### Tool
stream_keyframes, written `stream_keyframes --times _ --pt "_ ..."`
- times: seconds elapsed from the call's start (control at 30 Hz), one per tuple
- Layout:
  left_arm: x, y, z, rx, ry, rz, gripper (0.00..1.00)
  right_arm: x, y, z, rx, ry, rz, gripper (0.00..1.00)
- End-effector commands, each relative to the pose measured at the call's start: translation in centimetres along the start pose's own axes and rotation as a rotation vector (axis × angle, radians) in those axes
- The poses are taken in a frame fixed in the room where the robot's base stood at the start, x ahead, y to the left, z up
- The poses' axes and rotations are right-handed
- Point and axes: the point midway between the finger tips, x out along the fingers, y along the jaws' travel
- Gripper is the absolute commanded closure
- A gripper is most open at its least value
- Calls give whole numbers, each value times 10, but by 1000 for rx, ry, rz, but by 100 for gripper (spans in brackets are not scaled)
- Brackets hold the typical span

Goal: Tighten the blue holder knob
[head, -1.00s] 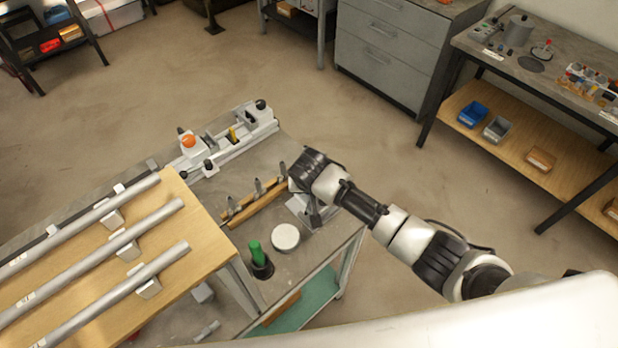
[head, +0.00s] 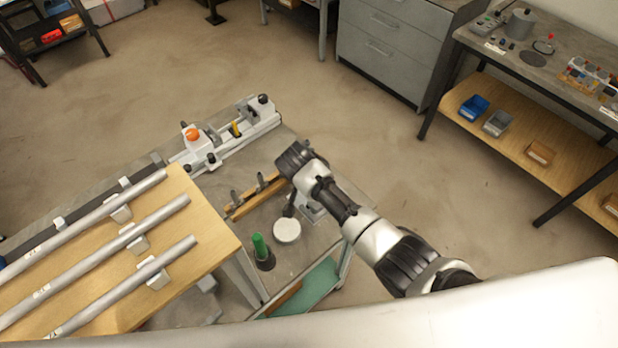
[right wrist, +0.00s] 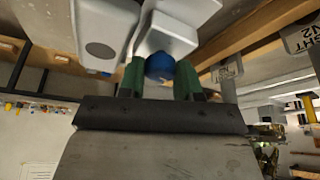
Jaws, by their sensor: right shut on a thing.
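The blue holder knob (right wrist: 159,65) shows in the right wrist view, in front of a pale grey holder block (right wrist: 172,27). My right gripper (right wrist: 161,76) has its green fingers on both sides of the knob and is shut on it. In the head view my right arm reaches in from the right over the bench corner, and its dark wrist hides the knob and most of the fingers. A grey holder plate (head: 314,212) shows partly beside the arm. My left gripper is in neither view.
A wooden rack (head: 255,196) with upright grey pieces stands beside the wrist. A white round lid (head: 287,230) and a green-handled tool (head: 260,247) are close by. A wooden board (head: 190,240) with several metal tubes lies left. A rail fixture with an orange knob (head: 192,134) is behind.

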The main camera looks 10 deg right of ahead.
Motion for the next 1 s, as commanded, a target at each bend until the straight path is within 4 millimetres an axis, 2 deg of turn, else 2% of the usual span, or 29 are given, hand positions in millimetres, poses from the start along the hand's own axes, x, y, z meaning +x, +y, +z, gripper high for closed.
stream_keyframes --times 0.27,0.3,0.37,0.73,0.87,1.0 --pt "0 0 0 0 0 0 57 0 0 -1 0 2 1 90" --pt "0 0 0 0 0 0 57 0 0 -1 0 2 0 65" --pt "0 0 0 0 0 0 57 0 0 -1 0 2 0 57" --pt "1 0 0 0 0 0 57 -6 -1 0 0 2 -3 57" --pt "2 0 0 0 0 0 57 -23 -1 0 0 0 -4 57" --pt "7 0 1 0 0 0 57 -51 -1 0 1 2 -7 57"
